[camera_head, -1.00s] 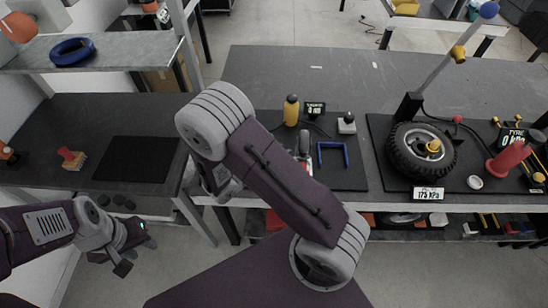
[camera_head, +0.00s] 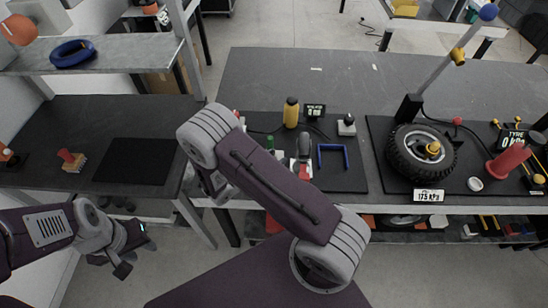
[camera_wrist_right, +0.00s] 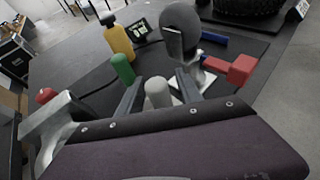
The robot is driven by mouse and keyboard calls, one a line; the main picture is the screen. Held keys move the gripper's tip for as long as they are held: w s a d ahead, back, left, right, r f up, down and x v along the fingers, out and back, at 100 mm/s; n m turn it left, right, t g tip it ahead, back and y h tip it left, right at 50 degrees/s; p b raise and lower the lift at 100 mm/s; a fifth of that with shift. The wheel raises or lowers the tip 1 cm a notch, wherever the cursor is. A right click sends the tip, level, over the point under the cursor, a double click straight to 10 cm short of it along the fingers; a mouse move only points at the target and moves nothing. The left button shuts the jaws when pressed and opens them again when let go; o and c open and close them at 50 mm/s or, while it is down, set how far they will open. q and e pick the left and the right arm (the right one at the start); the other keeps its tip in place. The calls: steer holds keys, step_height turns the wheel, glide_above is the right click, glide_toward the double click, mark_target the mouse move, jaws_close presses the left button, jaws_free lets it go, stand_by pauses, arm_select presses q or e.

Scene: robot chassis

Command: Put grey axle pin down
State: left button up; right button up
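The grey axle pin (camera_wrist_right: 158,93) stands upright in the right wrist view, between the two dark fingers of my right gripper (camera_wrist_right: 160,88). Narrow gaps show on both sides of the pin, so the gripper looks open around it. The pin's lower end is hidden by the gripper body. A green pin (camera_wrist_right: 122,68) stands just beyond the left finger. It also shows in the head view (camera_head: 270,142). In the head view my right arm hides its own gripper. My left gripper (camera_head: 136,256) hangs open and empty at the lower left, clear of the bench.
Beyond the pin stand a yellow bottle (camera_wrist_right: 117,38), a small display (camera_wrist_right: 146,31) and a dark rounded part (camera_wrist_right: 180,32). A blue bracket (camera_head: 332,156) and red piece (camera_wrist_right: 241,68) lie to the right. A tyre (camera_head: 421,151) is further right. The back bench is mostly clear.

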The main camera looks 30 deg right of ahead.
steer(key=v, duration=1.2)
steer(key=s+r+m+g+y, duration=0.1)
steer(key=s+m+y, duration=0.3)
steer(key=m, duration=0.7)
steer(key=s+d+r+m+g+y, duration=0.1)
steer(key=s+m+g+y, duration=0.1)
steer(key=s+m+y, duration=0.3)
steer(key=m+y, duration=0.3)
steer(key=m, duration=0.3)
steer(key=shift+d+y+b, duration=0.35)
steer(key=shift+y, duration=0.05)
steer(key=shift+d, duration=0.1)
